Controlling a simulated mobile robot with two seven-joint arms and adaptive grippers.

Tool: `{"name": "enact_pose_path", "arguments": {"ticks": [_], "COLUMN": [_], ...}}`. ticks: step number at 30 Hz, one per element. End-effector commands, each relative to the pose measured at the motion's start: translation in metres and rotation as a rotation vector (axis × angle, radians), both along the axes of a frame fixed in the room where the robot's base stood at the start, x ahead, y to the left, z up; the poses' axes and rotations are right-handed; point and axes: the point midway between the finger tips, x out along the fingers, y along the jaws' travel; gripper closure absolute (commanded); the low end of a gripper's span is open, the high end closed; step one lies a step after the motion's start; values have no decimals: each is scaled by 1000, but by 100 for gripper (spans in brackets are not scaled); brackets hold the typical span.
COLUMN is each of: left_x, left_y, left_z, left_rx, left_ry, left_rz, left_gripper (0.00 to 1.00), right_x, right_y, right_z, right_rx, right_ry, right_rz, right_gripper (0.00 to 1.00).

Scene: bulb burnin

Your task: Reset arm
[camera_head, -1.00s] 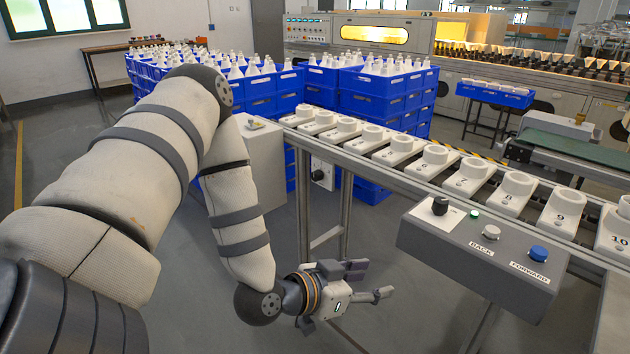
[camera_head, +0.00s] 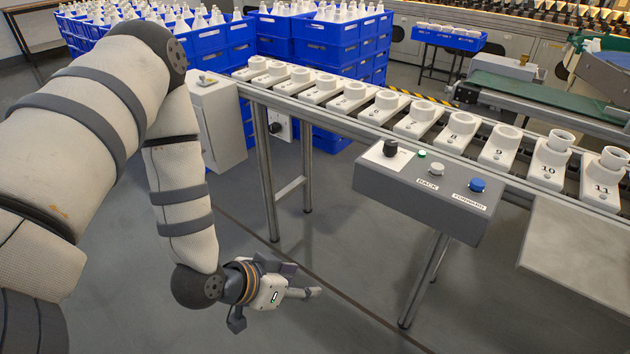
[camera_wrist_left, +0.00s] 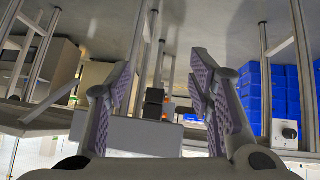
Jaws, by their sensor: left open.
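My left arm comes in from the left in the head view and bends down at the elbow. My left gripper (camera_head: 300,282) hangs low over the floor, in front of and below the conveyor line, and touches nothing. In the left wrist view its two fingers (camera_wrist_left: 160,95), with purple ribbed pads, stand apart with nothing between them. My right gripper is not in view.
A control box (camera_head: 430,205) with a black knob, BACK and FORWARD buttons stands right of the gripper. Numbered white sockets (camera_head: 452,130) line the conveyor. Blue crates (camera_head: 335,60) of bulbs are stacked behind. A grey plate (camera_head: 580,260) is at right. Floor around the gripper is clear.

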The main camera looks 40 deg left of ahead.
Motion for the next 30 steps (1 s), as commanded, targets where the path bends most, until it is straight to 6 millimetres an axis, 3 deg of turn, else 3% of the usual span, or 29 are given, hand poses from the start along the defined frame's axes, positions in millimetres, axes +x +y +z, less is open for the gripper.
{"name": "enact_pose_path", "arguments": {"ticks": [3, 5, 8, 13, 15, 18, 21, 30], "left_x": [0, -12, -72, -205, -246, -282, -294, -293], "left_y": [0, -5, -24, -42, -43, -43, -42, -42], "left_z": [0, -5, -27, -47, -46, -43, -43, -44], "left_rx": [0, 1, 7, 71, 105, 138, 149, 147], "left_ry": [-1, 48, 278, 713, 834, 939, 974, 974], "left_rz": [0, -10, -27, -4, 13, 33, 41, 41], "left_gripper": [52, 52, 52, 52, 52, 52, 52, 52], "right_x": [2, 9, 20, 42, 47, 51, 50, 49], "right_y": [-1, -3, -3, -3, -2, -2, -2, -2], "right_z": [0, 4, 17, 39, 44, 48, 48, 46], "right_rx": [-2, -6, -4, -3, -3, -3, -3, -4], "right_ry": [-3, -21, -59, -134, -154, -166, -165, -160], "right_rz": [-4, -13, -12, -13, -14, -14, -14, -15], "right_gripper": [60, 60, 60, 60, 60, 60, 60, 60]}}
